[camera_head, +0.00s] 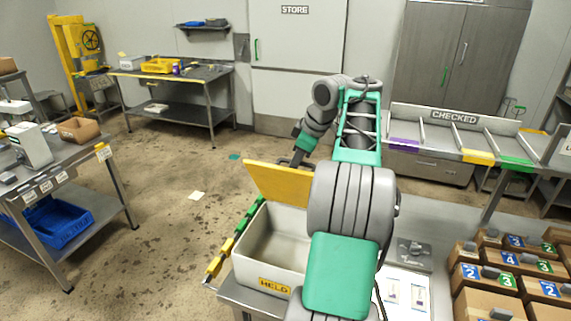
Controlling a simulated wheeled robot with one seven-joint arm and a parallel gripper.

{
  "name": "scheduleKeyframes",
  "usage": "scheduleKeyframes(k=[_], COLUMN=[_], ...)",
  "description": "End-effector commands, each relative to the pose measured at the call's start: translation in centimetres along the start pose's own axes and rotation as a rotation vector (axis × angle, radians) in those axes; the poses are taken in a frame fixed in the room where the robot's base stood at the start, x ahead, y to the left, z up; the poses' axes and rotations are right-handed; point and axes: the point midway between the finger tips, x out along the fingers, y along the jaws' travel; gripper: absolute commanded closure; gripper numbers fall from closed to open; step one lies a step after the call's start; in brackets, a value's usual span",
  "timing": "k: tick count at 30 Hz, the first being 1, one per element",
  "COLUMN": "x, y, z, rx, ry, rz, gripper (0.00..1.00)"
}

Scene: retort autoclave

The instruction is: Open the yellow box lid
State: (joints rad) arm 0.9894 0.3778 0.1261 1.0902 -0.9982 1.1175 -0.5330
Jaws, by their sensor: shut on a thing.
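The yellow lid (277,184) stands raised and tilted at the back edge of an open pale grey box (259,266). The box has a yellow HELD label on its front and sits on a steel bench. Its inside shows in part and looks empty; its right side is hidden behind my arm. My gripper (297,160) is at the lid's upper edge, shut on the lid. The fingertips are small and partly hidden here.
My arm crosses the middle of the view. Numbered cartons (510,270) fill the right. A divided CHECKED rack (455,140) stands behind them. A green and yellow strip (236,238) runs along the box's left side. The floor to the left is mostly clear.

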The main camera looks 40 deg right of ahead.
Motion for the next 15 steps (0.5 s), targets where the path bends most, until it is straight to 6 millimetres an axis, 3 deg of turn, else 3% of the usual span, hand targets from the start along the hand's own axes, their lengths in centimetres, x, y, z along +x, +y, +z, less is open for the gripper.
scheduleKeyframes(k=[15], x=[0.4], y=[2.0], z=[0.5], rx=[0.002], ry=[-0.005], rz=[-0.017], gripper=[1.00])
